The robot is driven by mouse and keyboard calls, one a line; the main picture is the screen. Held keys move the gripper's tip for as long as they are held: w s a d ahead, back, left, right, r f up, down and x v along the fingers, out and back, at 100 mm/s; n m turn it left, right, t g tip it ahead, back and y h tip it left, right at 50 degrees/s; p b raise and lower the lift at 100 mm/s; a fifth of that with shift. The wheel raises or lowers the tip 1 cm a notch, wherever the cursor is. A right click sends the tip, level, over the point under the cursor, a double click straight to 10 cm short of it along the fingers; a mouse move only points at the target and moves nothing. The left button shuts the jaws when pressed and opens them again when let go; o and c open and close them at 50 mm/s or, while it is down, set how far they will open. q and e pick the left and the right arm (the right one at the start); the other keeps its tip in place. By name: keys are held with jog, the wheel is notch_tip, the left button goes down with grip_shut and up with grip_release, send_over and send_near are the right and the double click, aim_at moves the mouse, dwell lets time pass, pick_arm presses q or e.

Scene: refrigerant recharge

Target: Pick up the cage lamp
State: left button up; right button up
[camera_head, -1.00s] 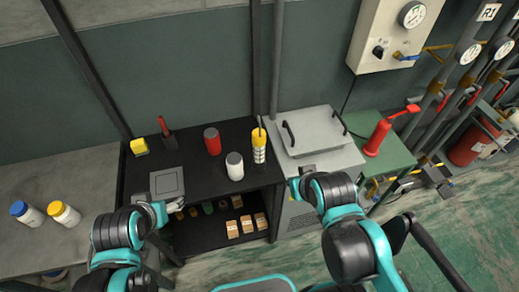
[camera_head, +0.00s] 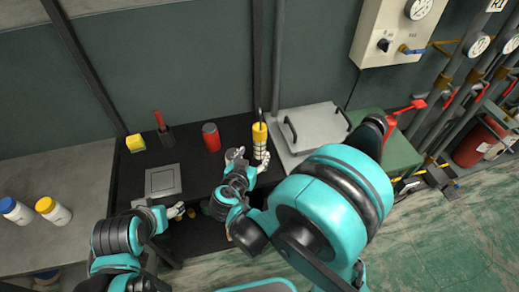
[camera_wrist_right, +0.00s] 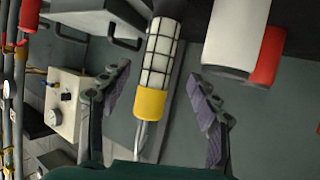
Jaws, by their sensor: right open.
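The cage lamp (camera_head: 260,143) stands upright on the black bench, with a yellow top and a white caged body. In the right wrist view the cage lamp (camera_wrist_right: 157,62) shows between the two open fingers, apart from both. My right gripper (camera_head: 248,167) is open and empty, just in front of the lamp in the head view. It also shows in the right wrist view (camera_wrist_right: 160,80). My left gripper (camera_head: 166,213) is at the bench's front edge by the grey square plate, away from the lamp; its jaws are too small to read.
A white bottle (camera_wrist_right: 236,38) stands left of the lamp in the head view, mostly hidden by my right gripper. A red can (camera_head: 211,137) stands behind it. A grey lidded case (camera_head: 312,128) is right of the lamp. A yellow block (camera_head: 135,143) sits farther left.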

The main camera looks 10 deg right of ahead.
aim_at(258, 147)
jog(key=shift+w+f+t, duration=0.25)
jog(key=shift+w+t, duration=0.05)
jog(key=shift+w, duration=0.05)
jog(key=b+x, duration=0.1)
jog(key=x, duration=0.1)
jog(key=b+x, duration=0.1)
jog(key=x, duration=0.1)
jog(key=b+x, duration=0.1)
jog(key=x, duration=0.2)
jog(key=shift+d, duration=0.3)
jog(key=shift+s+r, duration=0.1)
jog(key=shift+r, duration=0.05)
grip_shut()
